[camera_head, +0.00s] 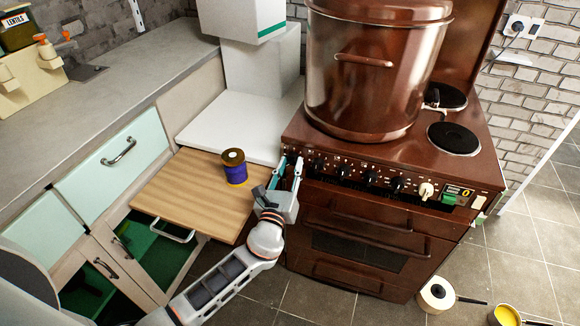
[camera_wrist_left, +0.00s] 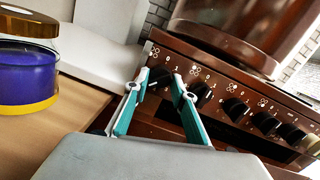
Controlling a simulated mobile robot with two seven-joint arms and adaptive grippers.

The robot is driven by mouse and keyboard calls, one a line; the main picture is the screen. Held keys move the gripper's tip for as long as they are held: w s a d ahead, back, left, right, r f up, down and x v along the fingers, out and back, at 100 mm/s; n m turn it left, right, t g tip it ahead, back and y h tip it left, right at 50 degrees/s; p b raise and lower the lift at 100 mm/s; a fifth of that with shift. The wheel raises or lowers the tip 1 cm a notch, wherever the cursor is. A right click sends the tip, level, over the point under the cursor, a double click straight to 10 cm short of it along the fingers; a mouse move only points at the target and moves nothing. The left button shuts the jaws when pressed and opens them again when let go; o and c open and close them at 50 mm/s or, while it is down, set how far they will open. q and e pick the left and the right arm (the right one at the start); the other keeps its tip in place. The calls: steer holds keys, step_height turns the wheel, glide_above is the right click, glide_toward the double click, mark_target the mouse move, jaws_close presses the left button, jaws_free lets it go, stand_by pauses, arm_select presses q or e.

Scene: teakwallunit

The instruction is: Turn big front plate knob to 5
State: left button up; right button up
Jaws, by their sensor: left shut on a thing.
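The brown stove has a row of dark knobs along its front panel (camera_head: 355,176). My left gripper (camera_head: 290,166) is at the left end of this row. In the left wrist view its two teal-and-grey fingers (camera_wrist_left: 157,86) are shut on the leftmost dark knob (camera_wrist_left: 160,77), one on each side. Its pointer setting is too small to read. Several other dark knobs, such as the second one (camera_wrist_left: 201,93), are to the right. I cannot tell from the markings which knob is the big front plate's. My right gripper is not in view.
A large brown pot (camera_head: 365,85) stands on the stove's left side. Two black plates (camera_head: 453,138) show on the right. A beige knob (camera_head: 426,191) is farther along the panel. A purple jar (camera_head: 235,168) stands on the wooden pull-out board (camera_head: 190,195) left of my gripper.

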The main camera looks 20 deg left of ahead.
arm_select(q)
steer(key=shift+r, duration=0.1)
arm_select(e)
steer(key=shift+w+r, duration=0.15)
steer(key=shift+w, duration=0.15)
arm_select(q)
steer(key=o, duration=1.1)
steer(key=shift+d, duration=0.1)
steer(key=shift+c, duration=0.2)
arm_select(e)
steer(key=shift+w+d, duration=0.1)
arm_select(q)
steer(key=s+f, duration=0.1)
steer(key=s, duration=1.1)
steer(key=shift+d, duration=0.3)
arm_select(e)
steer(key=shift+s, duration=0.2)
arm_select(q)
steer(key=shift+f, duration=0.1)
